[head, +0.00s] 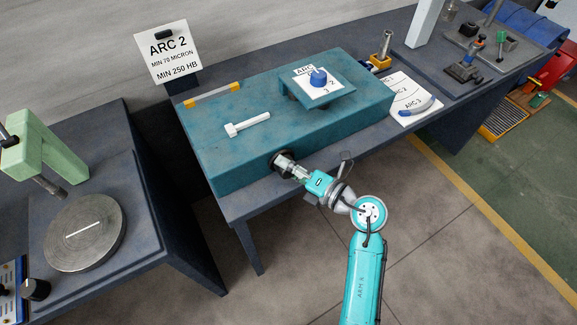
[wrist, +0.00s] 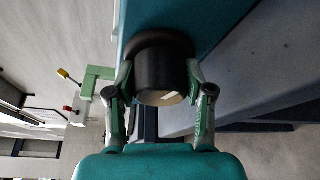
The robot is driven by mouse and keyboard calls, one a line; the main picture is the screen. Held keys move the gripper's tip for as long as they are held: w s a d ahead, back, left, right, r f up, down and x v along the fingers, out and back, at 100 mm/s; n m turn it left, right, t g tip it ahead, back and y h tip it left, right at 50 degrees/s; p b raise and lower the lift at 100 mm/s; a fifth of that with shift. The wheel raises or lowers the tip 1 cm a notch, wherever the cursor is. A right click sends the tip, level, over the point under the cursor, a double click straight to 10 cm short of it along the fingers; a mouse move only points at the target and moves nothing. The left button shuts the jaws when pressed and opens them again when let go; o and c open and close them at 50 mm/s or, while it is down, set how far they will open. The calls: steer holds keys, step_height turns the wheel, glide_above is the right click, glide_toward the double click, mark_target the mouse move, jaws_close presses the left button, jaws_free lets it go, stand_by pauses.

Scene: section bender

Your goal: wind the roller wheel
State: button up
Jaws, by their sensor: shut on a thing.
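The section bender (head: 235,150) is a teal box on a dark bench. The roller wheel (head: 277,164) is a black round knob on its front face, partly hidden by my gripper (head: 291,168) in the head view. In the wrist view the roller wheel (wrist: 160,72) is a dark cylinder with a pale end face, set against a wider dark collar. The fingers of my gripper (wrist: 160,82) lie on its left and right sides, shut on it. On the bender's top is a dial plate with a blue knob (head: 318,77), and a white T-shaped piece (head: 247,124) lies left of it.
A sign (head: 168,52) reads "ARC 2, MIN 70 MICRON, MIN 250 HB". A printed sheet (head: 407,96) lies right of the bender. A round metal plate (head: 84,232) and a green stand (head: 42,150) are on the left bench. Open floor lies in front.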

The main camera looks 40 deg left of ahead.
steer(key=shift+s+f, duration=0.1)
steer(key=o, duration=1.2)
steer(key=shift+c, duration=0.2)
steer(key=d+r, duration=0.1)
steer(key=d, duration=1.1)
steer(key=shift+r, duration=0.35)
steer(key=shift+s, duration=0.1)
